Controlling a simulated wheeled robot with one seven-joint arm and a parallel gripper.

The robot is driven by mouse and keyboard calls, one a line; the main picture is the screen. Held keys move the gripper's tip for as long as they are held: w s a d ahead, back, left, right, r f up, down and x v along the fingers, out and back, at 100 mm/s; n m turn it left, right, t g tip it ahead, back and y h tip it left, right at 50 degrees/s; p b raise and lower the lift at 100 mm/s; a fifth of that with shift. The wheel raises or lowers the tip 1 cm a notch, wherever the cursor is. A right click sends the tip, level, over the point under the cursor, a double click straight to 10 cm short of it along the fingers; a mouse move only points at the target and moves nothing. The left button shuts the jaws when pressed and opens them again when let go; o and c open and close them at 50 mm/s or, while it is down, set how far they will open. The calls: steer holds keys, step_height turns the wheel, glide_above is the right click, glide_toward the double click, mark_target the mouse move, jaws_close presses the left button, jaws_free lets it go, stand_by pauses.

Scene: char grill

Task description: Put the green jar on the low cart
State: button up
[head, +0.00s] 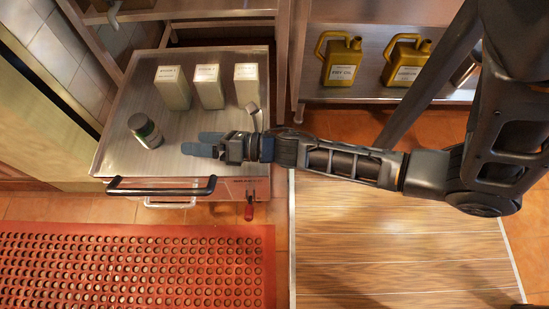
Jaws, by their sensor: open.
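The green jar (150,138), dark with a black lid and a pale label, stands on the steel top of the low cart (120,157), toward its left side. It looks upright. My gripper (196,143), with blue fingers, is just right of the jar, low over the cart top and pointing left at the jar. The fingers are open, with a visible gap between them and the jar. Nothing shows between them.
Three pale cartons (208,88) stand at the back of the cart. A black handle (162,187) runs along its front edge. Yellow oil jugs (342,61) stand on a steel shelf at right. A red perforated mat (130,265) lies on the floor.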

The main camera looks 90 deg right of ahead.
steer(key=s+a+r+m+g, duration=0.1)
steer(key=s+a+r+m, duration=0.6)
steer(key=m, duration=0.6)
steer(key=s+a+r+m+g+y, duration=0.1)
steer(key=s+a+r+m+g, duration=0.1)
steer(key=s+a+r+m, duration=0.5)
steer(key=s+r+m, duration=0.3)
steer(key=r+m, duration=0.1)
steer(key=m, duration=0.2)
steer(key=shift+s+a+y, duration=0.2)
steer(key=shift+s+y, duration=0.1)
